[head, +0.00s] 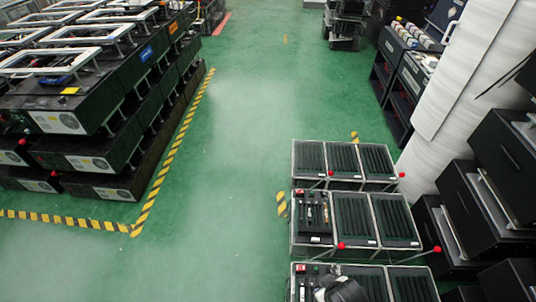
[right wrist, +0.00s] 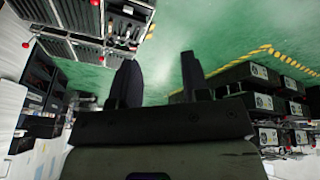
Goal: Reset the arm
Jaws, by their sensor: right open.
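Lever fixtures stand in rows at the lower right of the head view: a back one (head: 343,157), a middle one (head: 352,218) and a front one cut off by the bottom edge. Thin levers end in red balls, such as a back-row ball (head: 401,174), a middle ball (head: 341,245) and a right ball (head: 437,249). A dark shape, apparently part of my arm, covers some of the front fixture. My right gripper (right wrist: 157,80) is open and empty in the right wrist view, over green floor. Fixtures with red balls (right wrist: 103,61) show beyond it, apart from the fingers. My left gripper is not in view.
Stacked black cases (head: 95,165) stand at the left behind yellow-black floor tape (head: 165,165). Black drawer units (head: 500,160) and a white pillar (head: 455,90) line the right. Green floor (head: 245,110) is clear in the middle.

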